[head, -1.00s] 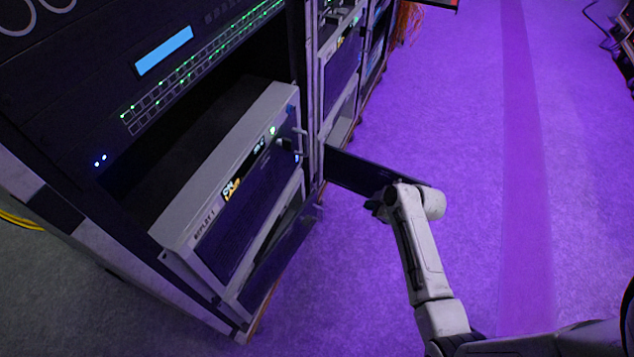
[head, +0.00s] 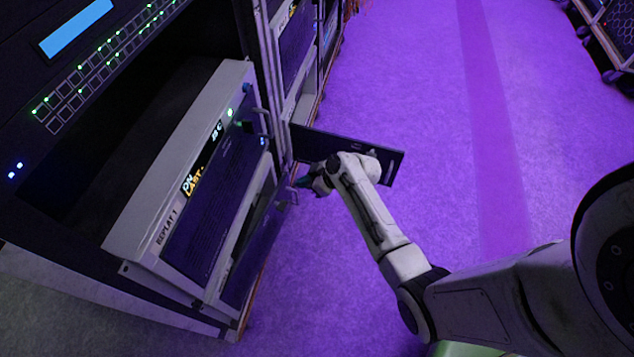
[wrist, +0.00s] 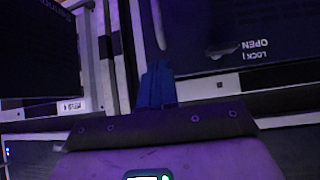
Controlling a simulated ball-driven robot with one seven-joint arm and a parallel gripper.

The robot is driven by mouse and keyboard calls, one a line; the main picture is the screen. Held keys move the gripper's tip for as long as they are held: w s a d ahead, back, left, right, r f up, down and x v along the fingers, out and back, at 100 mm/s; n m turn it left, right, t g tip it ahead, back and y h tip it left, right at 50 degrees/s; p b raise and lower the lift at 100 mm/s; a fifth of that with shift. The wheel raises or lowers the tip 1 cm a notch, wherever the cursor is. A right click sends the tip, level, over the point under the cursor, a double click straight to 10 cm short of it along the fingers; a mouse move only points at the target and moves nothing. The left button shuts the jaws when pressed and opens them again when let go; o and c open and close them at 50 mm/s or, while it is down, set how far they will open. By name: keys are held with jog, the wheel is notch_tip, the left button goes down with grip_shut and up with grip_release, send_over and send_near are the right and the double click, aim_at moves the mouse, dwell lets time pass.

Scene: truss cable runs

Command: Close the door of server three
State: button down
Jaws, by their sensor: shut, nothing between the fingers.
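A dark flat door (head: 392,166) stands open, sticking out from the rack front into the aisle in the head view. I see no number on it, so I cannot tell whether it belongs to server three. My gripper (head: 306,186) is low beside the rack front, on the near side of this door; my wrist covers part of the door. In the wrist view my gripper (wrist: 157,82) shows shut blue fingers with nothing between them. They point at a pale frame edge beside a dark panel (wrist: 235,22) with upside-down "LOCK" and "OPEN" lettering. Contact is not clear.
A pale-framed unit marked "REPLAY 1" (head: 135,222) juts from the near rack, under a dark bay. A small knob (head: 262,127) sticks out at its corner. The purple aisle floor (head: 430,90) is clear to the right. Another rack (head: 612,35) stands at the far right.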

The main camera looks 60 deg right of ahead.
aim_at(285, 177)
jog(key=shift+w+a+r, duration=0.1)
jog(key=shift+w+a, duration=0.05)
jog(key=shift+w, duration=0.65)
jog(key=shift+w+a+r, duration=0.1)
jog(key=shift+w+a, duration=0.05)
jog(key=shift+w, duration=0.65)
jog(key=shift+w+a+f+n+y+b, duration=0.15)
jog(key=shift+w+n+y+b, duration=0.1)
jog(key=shift+w+b, duration=0.5)
jog(key=shift+w+a+r+n+y+b, duration=0.15)
jog(key=shift+w+n+b, duration=0.1)
jog(key=shift+w+b, duration=0.5)
jog(key=shift+w+p, duration=0.1)
jog(key=shift+p, duration=0.2)
